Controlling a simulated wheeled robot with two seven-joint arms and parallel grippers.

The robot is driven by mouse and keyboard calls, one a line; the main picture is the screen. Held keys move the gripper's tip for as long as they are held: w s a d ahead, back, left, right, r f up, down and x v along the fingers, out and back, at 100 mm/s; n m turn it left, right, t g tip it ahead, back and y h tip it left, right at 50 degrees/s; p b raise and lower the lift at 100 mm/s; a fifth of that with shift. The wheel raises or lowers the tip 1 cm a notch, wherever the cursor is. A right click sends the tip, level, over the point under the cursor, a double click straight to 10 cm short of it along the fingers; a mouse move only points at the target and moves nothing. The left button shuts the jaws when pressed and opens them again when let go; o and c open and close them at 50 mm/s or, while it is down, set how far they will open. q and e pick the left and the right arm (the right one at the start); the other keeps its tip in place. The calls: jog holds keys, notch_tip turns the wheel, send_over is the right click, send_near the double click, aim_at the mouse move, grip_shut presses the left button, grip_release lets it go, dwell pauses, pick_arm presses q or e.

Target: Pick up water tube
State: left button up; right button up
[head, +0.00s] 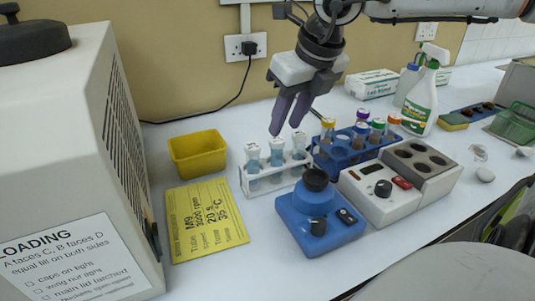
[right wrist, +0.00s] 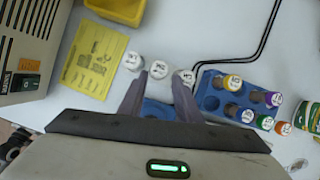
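A white rack (head: 262,184) holds three upright tubes with white caps and bluish liquid: a left tube (head: 253,158), a middle tube (head: 277,153) and a right tube (head: 299,146). Their cap labels are too small to read, so I cannot tell which is the water tube. My right gripper (head: 285,129) is open and empty, pointing down above the rack. In the right wrist view the open right gripper (right wrist: 160,76) has its fingertips on either side of the middle white cap (right wrist: 160,69). My left gripper is not in view.
A blue rack (head: 333,164) with several coloured-cap tubes stands right of the white rack. In front are a blue mixer (head: 318,226) and a white heater block (head: 380,205). A yellow tray (head: 198,156), a yellow card (head: 205,220) and a large grey machine (head: 75,130) are left.

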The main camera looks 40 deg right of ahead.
aim_at(278, 140)
jog(key=shift+x, duration=0.95)
jog(key=shift+p+x, duration=0.35)
jog(key=shift+x, duration=2.4)
jog(key=shift+w+r, duration=0.1)
grip_shut()
